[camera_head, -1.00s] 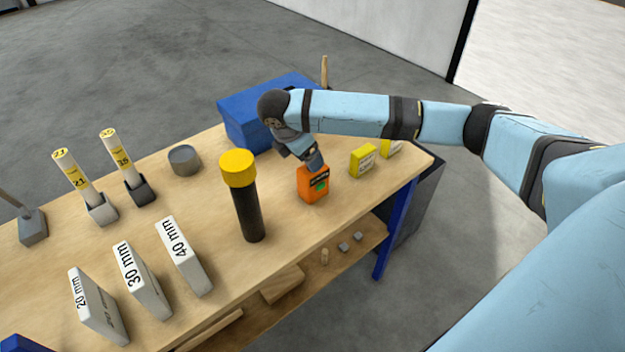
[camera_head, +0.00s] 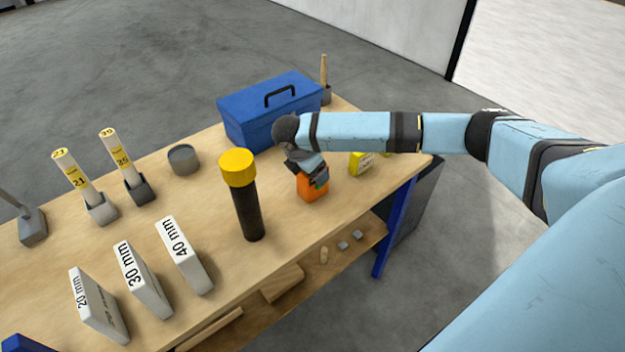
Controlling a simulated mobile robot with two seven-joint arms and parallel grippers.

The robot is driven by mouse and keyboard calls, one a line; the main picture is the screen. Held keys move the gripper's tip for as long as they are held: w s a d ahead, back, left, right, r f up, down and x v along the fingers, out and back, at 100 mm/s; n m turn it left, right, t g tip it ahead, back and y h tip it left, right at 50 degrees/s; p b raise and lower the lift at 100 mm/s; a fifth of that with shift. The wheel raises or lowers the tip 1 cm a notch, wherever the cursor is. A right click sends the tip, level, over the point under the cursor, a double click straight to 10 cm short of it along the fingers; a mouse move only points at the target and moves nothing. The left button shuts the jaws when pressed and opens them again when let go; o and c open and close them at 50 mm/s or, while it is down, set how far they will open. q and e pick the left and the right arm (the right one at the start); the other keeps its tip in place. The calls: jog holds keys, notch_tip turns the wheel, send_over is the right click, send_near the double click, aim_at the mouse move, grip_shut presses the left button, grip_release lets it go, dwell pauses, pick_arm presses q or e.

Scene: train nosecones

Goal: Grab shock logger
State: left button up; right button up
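The shock logger, which I take to be the orange box (camera_head: 311,191), stands on the wooden bench right of the yellow-capped black cylinder. My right gripper (camera_head: 315,180) is at the top of the orange box, coming down from behind and above, and covers its upper part. The fingers are small and partly hidden, so I cannot tell whether they are open or closed on the box. My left gripper is not in view.
The black cylinder with yellow cap (camera_head: 246,200) stands close left of the orange box. A blue toolbox (camera_head: 255,115) is behind, and a yellow box (camera_head: 360,163) is to the right under my forearm. White blocks (camera_head: 187,262) stand at the front left of the bench (camera_head: 290,235).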

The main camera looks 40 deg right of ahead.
jog(key=c, duration=0.7)
jog(key=shift+c, duration=0.8)
jog(key=shift+r, duration=0.1)
